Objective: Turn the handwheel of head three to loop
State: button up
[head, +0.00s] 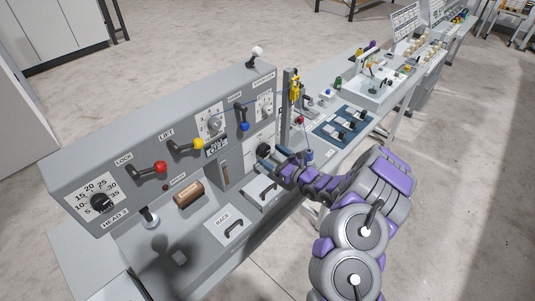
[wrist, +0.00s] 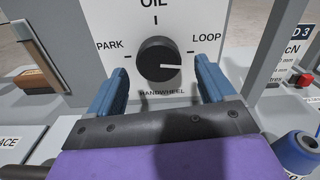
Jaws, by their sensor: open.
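The black handwheel knob (wrist: 157,62) is on a pale panel marked OIL at the top, PARK at left and LOOP at right. Its white pointer line points right, toward the LOOP side and slightly below the LOOP tick. My gripper (wrist: 160,82) is open, with one blue finger on each side of the knob. Gaps show between the knob and both fingers. In the head view the knob (head: 264,150) is small and dark, with my gripper (head: 273,160) at it; the dial markings cannot be read there.
Left of the knob stands a grey console (head: 110,170) with red, yellow and blue levers. A wooden-handled piece (head: 188,193) and a RACE plate (head: 229,225) are on the lower ledge. A blue spool (wrist: 297,150) is close right of my gripper. A blue tray (head: 343,125) lies further right.

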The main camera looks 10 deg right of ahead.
jog(key=shift+x, duration=1.45)
jog(key=c, duration=1.1)
